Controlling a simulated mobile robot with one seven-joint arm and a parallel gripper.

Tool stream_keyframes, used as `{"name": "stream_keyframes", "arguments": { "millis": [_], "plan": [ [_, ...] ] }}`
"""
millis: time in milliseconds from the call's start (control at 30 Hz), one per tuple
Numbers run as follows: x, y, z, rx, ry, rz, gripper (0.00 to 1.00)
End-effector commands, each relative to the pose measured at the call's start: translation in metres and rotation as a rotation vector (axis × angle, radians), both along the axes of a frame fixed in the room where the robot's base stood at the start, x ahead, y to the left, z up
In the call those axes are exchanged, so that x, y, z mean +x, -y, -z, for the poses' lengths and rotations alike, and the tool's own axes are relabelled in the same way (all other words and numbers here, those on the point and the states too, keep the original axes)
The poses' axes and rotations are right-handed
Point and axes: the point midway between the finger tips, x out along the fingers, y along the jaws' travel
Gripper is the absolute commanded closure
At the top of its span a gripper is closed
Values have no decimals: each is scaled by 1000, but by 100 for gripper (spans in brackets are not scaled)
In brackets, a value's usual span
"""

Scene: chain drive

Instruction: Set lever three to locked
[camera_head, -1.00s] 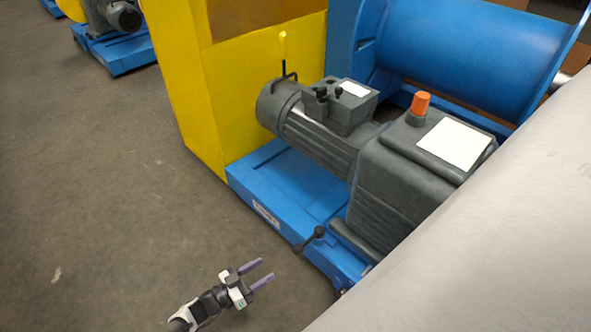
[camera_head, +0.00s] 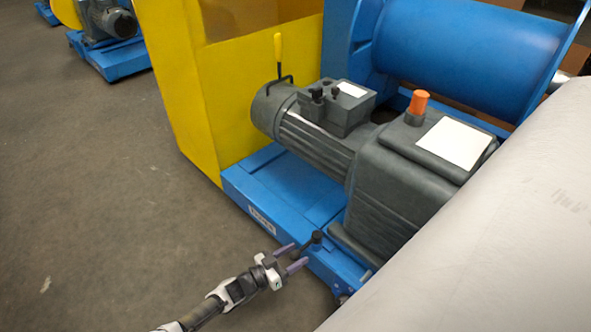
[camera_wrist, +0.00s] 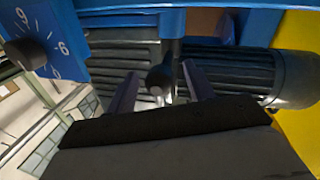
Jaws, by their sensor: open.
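A black lever with a ball knob (camera_head: 317,237) stands at the front edge of the blue machine base. In the wrist view a round dark knob (camera_wrist: 158,80) shows between my two fingers, with a bar above it. A lever with a yellow handle (camera_head: 278,48) stands upright by the grey motor's end. I see no number that marks either one as lever three. My gripper (camera_head: 299,254) is open, its purple fingers on or just in front of the black lever. Contact cannot be told.
The grey motor and gearbox (camera_head: 395,190) sit on the blue base (camera_head: 265,185). A pale surface (camera_head: 480,260) fills the lower right. A blue dial panel with a black knob (camera_wrist: 25,52) is at the wrist view's left. The floor (camera_head: 110,200) at left is clear.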

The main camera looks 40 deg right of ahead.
Motion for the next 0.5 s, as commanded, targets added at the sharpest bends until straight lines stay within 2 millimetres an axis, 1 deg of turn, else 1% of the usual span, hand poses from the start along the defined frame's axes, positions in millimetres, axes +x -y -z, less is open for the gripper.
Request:
{"name": "stream_keyframes", "arguments": {
  "millis": [100,367,400,500],
  "plan": [
    [-1,7,0,0,0,0,47],
    [-1,8,0,-1,0,-1,47],
    [-1,8,0,0,0,-1,49],
    [-1,8,0,0,0,-1,62]
  ]
}}
